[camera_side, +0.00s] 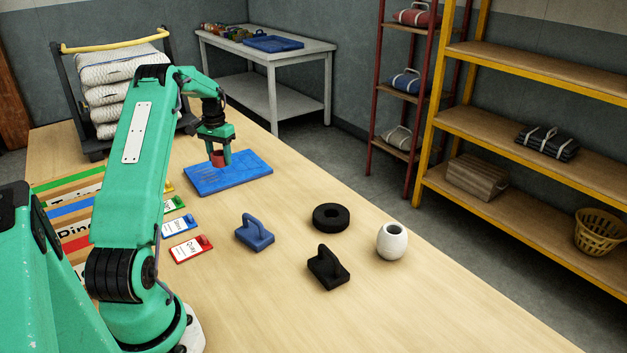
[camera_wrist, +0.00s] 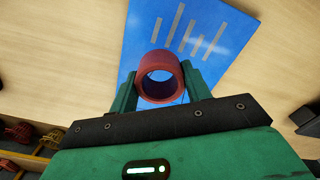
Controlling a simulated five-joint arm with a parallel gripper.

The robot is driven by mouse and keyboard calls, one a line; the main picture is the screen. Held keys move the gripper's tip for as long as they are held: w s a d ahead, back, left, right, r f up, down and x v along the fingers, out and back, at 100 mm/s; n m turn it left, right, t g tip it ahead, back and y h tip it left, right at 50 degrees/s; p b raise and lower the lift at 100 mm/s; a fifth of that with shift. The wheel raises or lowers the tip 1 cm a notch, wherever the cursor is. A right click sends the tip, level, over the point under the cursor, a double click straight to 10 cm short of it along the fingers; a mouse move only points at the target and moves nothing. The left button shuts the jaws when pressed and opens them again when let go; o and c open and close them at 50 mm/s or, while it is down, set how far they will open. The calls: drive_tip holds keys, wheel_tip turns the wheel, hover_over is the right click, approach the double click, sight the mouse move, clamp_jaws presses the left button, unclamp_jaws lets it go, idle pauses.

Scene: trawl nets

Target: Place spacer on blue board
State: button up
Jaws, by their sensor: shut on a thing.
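The spacer is a short reddish-brown ring (camera_side: 218,158), held between the fingers of my gripper (camera_side: 220,155). In the wrist view the spacer (camera_wrist: 159,79) sits between the two green fingertips (camera_wrist: 160,90), with its round hole facing the camera. The blue board (camera_side: 230,176) lies flat on the wooden table under my gripper. It also shows in the wrist view (camera_wrist: 190,35), with several pale grey strips on it. The spacer is over the board's left part in the side view; I cannot tell whether it touches the board.
A blue handled block (camera_side: 255,232), a black handled block (camera_side: 327,267), a black ring (camera_side: 330,217) and a white jar (camera_side: 392,240) stand nearer on the table. Labelled cards (camera_side: 190,248) lie left of them. Stacked white sacks (camera_side: 120,85) stand behind. Table right of the board is clear.

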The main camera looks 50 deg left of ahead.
sight(223, 175)
drive_tip(key=shift+f, duration=1.95)
drive_tip(key=shift+f, duration=0.15)
drive_tip(key=o, duration=1)
wheel_tip(223, 175, up, 12)
drive_tip(key=shift+r, duration=0.2)
